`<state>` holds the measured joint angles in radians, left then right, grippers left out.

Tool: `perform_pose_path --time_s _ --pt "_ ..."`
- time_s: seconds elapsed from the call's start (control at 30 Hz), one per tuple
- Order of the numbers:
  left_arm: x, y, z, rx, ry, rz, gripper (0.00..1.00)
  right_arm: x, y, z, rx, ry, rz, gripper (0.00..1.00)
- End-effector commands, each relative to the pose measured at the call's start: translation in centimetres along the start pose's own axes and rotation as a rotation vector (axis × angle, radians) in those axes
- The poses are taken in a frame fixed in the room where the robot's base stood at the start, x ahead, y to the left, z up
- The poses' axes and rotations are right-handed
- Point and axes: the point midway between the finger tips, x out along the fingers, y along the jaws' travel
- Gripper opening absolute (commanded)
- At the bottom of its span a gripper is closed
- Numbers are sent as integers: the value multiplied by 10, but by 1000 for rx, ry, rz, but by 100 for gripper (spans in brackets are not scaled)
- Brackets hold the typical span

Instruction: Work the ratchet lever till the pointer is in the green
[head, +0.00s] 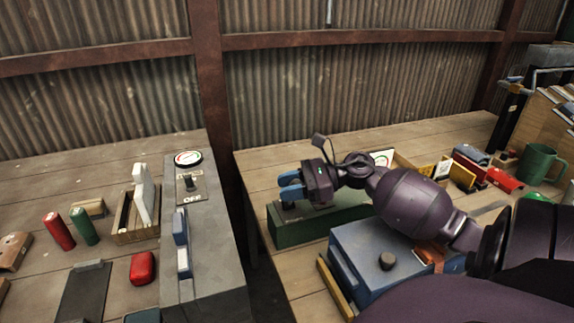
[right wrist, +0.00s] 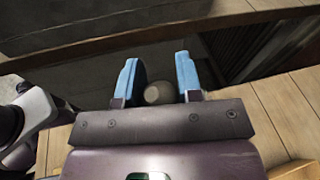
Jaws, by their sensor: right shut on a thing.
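A long green box (head: 310,228) stands on the right-hand bench, and my right arm reaches over it from the right. My right gripper (head: 289,186) has its blue fingers above the left end of the box. In the right wrist view the gripper (right wrist: 158,78) is shut on a pale round knob (right wrist: 155,94), which I take as the ratchet lever's end. The lever's shaft is hidden. A white-faced dial (head: 382,158) shows partly behind my right arm; its pointer and any green zone are too small to read. My left gripper is not in view.
A blue box (head: 350,262) with a dark knob stands in front of the green box, under my forearm. Red and blue items and a green mug (head: 541,164) sit at right. A grey panel with an OFF switch (head: 187,182) is on the left bench, across a gap.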

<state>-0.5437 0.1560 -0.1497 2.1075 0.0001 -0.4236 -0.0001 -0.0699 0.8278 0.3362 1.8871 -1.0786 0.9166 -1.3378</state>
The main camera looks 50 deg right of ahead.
Motion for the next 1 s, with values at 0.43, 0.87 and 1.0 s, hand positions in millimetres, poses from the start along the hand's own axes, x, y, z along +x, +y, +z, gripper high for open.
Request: perform_pose_path --time_s 0.43,0.87,1.0 --pt "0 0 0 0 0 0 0 0 3 -3 8 4 5 34" --pt "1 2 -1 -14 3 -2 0 -1 2 -2 5 2 3 58" --pt "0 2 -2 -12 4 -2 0 -12 1 -2 5 3 1 58"
